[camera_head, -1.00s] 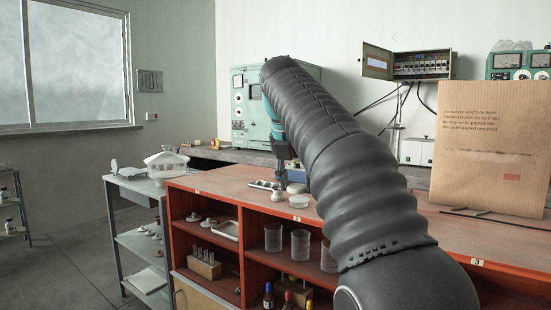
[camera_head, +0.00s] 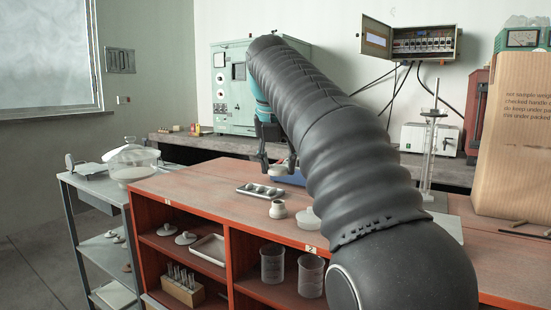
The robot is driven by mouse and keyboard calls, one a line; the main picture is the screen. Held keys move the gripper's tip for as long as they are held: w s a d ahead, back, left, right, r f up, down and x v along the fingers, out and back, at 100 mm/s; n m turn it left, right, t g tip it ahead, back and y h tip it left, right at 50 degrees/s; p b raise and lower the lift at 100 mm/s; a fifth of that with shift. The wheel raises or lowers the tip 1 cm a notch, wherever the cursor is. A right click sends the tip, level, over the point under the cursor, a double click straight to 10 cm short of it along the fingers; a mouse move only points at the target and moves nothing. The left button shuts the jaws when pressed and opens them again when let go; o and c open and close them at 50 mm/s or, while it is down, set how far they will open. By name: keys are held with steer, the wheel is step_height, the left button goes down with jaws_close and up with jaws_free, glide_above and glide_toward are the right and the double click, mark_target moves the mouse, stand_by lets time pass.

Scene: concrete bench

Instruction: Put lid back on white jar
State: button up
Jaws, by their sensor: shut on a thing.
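The white jar (camera_head: 278,209) is small and pale and stands upright on the red bench top, with its narrow top uncovered. My gripper (camera_head: 275,163) is above and behind it in the picture, fingers pointing down. It is shut on a pale, round lid (camera_head: 278,171), which is held clear of the jar with a gap between them. My arm covers part of the gripper and the bench to the right, so the far finger is only partly visible.
The bench's left part is clear.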

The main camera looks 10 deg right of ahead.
steer(key=shift+f, duration=0.7)
steer(key=shift+f+b, duration=1.7)
steer(key=shift+f, duration=0.5)
steer(key=shift+w+r+p, duration=0.1)
steer(key=shift+p, duration=0.65)
steer(key=shift+f+p, duration=0.2)
steer(key=shift+p, duration=0.3)
stand_by(0.9)
steer(key=o, duration=1.4)
steer(key=shift+c, duration=0.2)
steer(key=shift+r+p, duration=0.5)
steer(key=shift+r, duration=3)
